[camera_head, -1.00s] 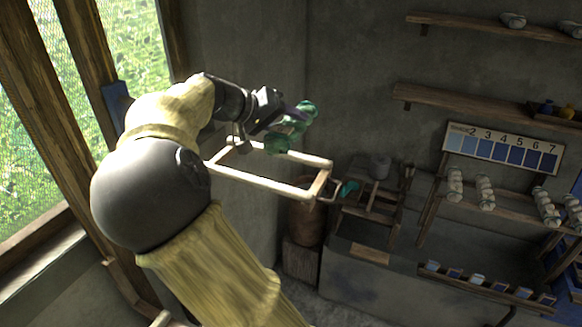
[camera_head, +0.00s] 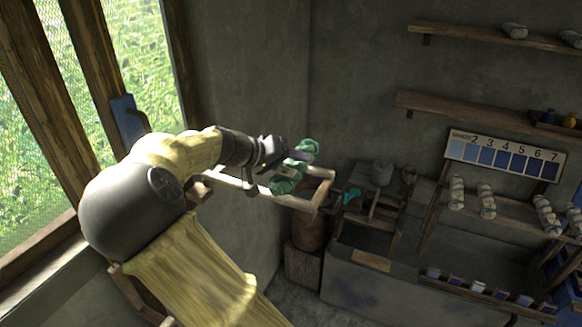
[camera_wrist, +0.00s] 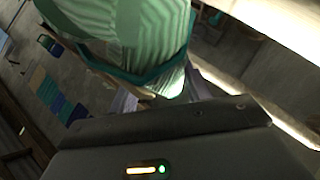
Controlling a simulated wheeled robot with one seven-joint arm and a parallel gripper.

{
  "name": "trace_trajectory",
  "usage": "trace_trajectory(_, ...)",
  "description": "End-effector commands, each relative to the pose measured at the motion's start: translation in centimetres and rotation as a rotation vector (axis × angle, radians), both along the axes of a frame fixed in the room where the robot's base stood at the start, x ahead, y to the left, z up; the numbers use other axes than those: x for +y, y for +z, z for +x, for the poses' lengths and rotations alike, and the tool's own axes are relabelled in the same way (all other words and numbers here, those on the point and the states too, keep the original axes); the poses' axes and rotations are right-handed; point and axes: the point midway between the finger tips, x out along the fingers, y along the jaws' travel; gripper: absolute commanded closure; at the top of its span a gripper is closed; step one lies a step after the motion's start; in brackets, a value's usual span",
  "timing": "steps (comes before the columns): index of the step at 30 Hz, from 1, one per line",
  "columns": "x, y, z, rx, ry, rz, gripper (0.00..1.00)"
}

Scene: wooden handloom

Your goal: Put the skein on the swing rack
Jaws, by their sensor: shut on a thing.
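The green skein (camera_head: 287,181) is held in my gripper (camera_head: 290,160), which is shut on it. In the wrist view the skein (camera_wrist: 125,35) fills the top middle, pale green with a darker teal tie around it. The swing rack (camera_head: 228,184) is a pale wooden rectangular frame standing out from the wall. In the head view the skein overlaps the rack's far part; I cannot tell whether it touches the rack. A pale bar of the rack (camera_wrist: 280,22) crosses the upper right of the wrist view. My arm hides the rack's near left part.
A teal thing (camera_head: 351,196) lies by a small wooden stand (camera_head: 372,212) right of the rack. A barrel-like container (camera_head: 308,232) stands below the rack. Wall shelves (camera_head: 470,110), a numbered colour board (camera_head: 505,157) and racks of pale skeins (camera_head: 486,200) are at the right.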

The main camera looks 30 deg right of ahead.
Motion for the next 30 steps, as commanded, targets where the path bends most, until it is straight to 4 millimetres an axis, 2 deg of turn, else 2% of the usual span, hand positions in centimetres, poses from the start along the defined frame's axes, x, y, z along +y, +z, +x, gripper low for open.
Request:
trace_trajectory(5, 0.0, -1.9, 0.0, 0.002, 0.000, -0.002, 0.78)
trace_trajectory(14, 0.0, -2.2, 0.0, 0.000, 0.001, -0.001, 0.78)
trace_trajectory(15, 0.0, -2.3, 0.0, 0.000, 0.001, -0.001, 0.50)
trace_trajectory(18, 0.0, -2.2, 0.0, 0.000, 0.001, -0.001, 0.30)
trace_trajectory(30, 0.3, -2.0, 0.1, 0.000, 0.002, 0.000, 0.30)
